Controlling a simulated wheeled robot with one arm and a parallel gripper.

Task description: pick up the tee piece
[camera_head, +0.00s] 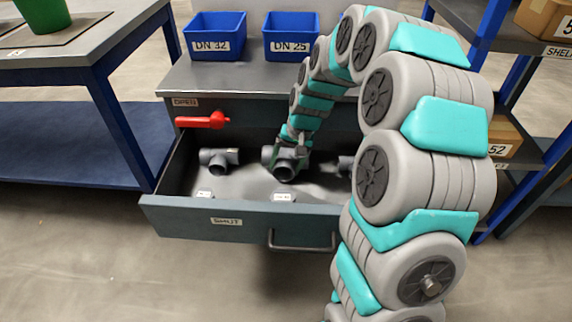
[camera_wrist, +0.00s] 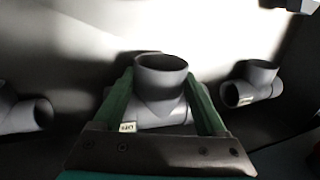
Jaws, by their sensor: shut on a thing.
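A grey tee piece (camera_head: 285,161) is in the open drawer (camera_head: 239,222), near its middle. My gripper (camera_head: 292,150) reaches down into the drawer and is shut on this tee piece. In the wrist view, the green fingers of my gripper (camera_wrist: 165,100) lie on both sides of the held tee piece (camera_wrist: 160,85), whose open branch faces up. I cannot tell whether it still touches the drawer floor. A second tee piece (camera_head: 218,160) lies at the left in the drawer. A third tee piece (camera_head: 346,165) lies at the right, partly hidden by my arm.
A red handle (camera_head: 203,121) is on the cabinet front at the drawer's left. Two blue bins, DN 32 (camera_head: 216,37) and DN 25 (camera_head: 291,37), stand on the cabinet top. A workbench (camera_head: 75,45) is at the left, and shelves (camera_head: 520,45) are at the right.

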